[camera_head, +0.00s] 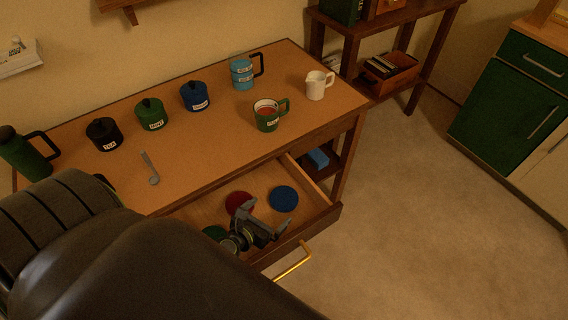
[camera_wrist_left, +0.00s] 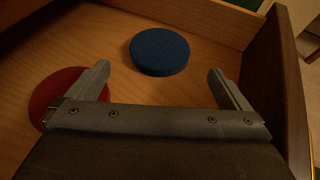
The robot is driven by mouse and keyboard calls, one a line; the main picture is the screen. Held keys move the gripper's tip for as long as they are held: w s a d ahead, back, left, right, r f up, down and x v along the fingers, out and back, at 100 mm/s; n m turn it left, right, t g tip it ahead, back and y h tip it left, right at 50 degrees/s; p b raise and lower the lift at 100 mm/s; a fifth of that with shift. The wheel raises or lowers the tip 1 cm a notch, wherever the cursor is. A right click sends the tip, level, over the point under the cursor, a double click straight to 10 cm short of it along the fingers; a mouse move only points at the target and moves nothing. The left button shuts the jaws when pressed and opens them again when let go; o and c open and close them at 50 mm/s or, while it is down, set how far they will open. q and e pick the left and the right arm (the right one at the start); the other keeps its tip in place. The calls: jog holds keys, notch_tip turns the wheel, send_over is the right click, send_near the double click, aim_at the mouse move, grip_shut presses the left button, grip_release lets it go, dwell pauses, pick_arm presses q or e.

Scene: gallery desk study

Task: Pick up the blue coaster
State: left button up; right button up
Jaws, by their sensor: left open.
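The blue coaster (camera_head: 284,199) is a flat round disc lying in the open drawer (camera_head: 323,211), toward its right end. In the left wrist view the blue coaster (camera_wrist_left: 160,51) lies ahead of and between the fingertips, apart from both. My left gripper (camera_head: 266,219) is open and empty over the drawer; its two fingers also show in the left wrist view (camera_wrist_left: 159,82). A red coaster (camera_head: 239,203) lies left of the blue one, and in the wrist view the left finger overlaps its edge (camera_wrist_left: 48,98). My right gripper is not in view.
A green coaster (camera_head: 215,233) lies in the drawer, partly hidden by my left arm. The drawer's front wall (camera_wrist_left: 277,80) stands close beside the right finger. The desktop (camera_head: 207,148) above holds several canisters, a green mug (camera_head: 267,121), a white jug (camera_head: 316,90) and a spoon (camera_head: 149,168).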

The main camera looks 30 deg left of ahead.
aim_at(285, 196)
pick_arm(q)
jog(key=shift+w, duration=0.55)
jog(key=shift+w+f, duration=0.2)
jog(key=shift+w, duration=0.15)
jog(key=x, duration=0.5)
jog(key=shift+b, duration=0.35)
jog(key=shift+w+f, duration=0.1)
jog(key=shift+w, duration=0.2)
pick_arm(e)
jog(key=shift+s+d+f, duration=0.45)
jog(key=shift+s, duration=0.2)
pick_arm(q)
jog(key=c, duration=0.9)
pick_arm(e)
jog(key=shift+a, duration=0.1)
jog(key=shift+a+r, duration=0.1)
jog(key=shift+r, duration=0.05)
